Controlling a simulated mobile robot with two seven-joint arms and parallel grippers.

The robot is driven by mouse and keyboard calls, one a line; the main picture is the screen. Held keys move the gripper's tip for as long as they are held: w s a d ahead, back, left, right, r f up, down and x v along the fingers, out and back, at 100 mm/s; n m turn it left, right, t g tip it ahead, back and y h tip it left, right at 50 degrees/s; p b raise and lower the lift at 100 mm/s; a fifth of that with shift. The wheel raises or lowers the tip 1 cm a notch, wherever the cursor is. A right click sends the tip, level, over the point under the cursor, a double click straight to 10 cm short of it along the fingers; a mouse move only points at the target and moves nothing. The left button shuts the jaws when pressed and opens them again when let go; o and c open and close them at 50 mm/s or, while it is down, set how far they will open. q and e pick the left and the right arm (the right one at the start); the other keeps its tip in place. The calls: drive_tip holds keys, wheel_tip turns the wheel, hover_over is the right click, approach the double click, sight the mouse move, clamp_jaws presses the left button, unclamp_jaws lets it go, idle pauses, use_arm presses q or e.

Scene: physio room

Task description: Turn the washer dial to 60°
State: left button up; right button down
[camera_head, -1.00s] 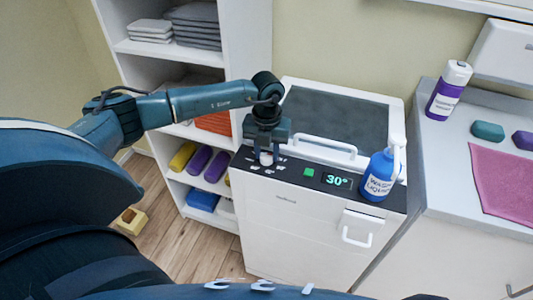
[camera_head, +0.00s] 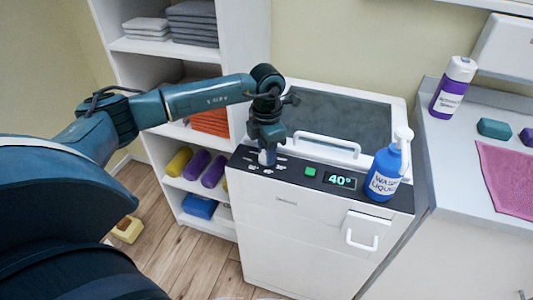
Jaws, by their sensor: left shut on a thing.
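The white washer (camera_head: 305,235) stands in the middle, with a dark control strip along its top front edge. Its display (camera_head: 339,181) reads 40°. The pale dial (camera_head: 267,157) is at the left of the strip. My left gripper (camera_head: 267,150) points down over the dial and is shut on it; the fingers hide part of the dial. Small white marks surround the dial, too small to read. A green button (camera_head: 310,171) sits between the dial and the display. My right gripper is not in view.
A blue wash liquid bottle (camera_head: 384,174) stands on the strip's right end. A white lid handle (camera_head: 326,143) rises behind the strip. Shelves (camera_head: 150,47) with towels and rolls stand left; a counter (camera_head: 448,170) stands right. A yellow block (camera_head: 128,229) lies on the floor.

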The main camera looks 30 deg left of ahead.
use_arm(q)
drive_tip(key=m+b, duration=0.1)
drive_tip(key=m, duration=0.1)
drive_tip(key=shift+m, duration=0.4)
drive_tip(key=m+b, duration=0.1)
drive_tip(key=m, duration=0.1)
drive_tip(key=shift+m, duration=0.4)
drive_tip(key=m+b, duration=0.1)
drive_tip(key=m, duration=0.2)
drive_tip(key=shift+s+m+b, duration=0.1)
drive_tip(key=shift+m+b, duration=0.2)
drive_tip(key=shift+b, duration=0.05)
drive_tip(key=m+b, duration=0.1)
drive_tip(key=m, duration=0.2)
drive_tip(key=shift+m, duration=0.5)
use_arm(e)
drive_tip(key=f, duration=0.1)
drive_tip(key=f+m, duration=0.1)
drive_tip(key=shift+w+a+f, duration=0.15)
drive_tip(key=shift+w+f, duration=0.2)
use_arm(q)
drive_tip(key=shift+m, duration=0.3)
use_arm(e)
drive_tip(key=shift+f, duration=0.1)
use_arm(q)
drive_tip(key=o, duration=1)
drive_tip(key=shift+s, duration=0.1)
drive_tip(key=shift+c, duration=0.2)
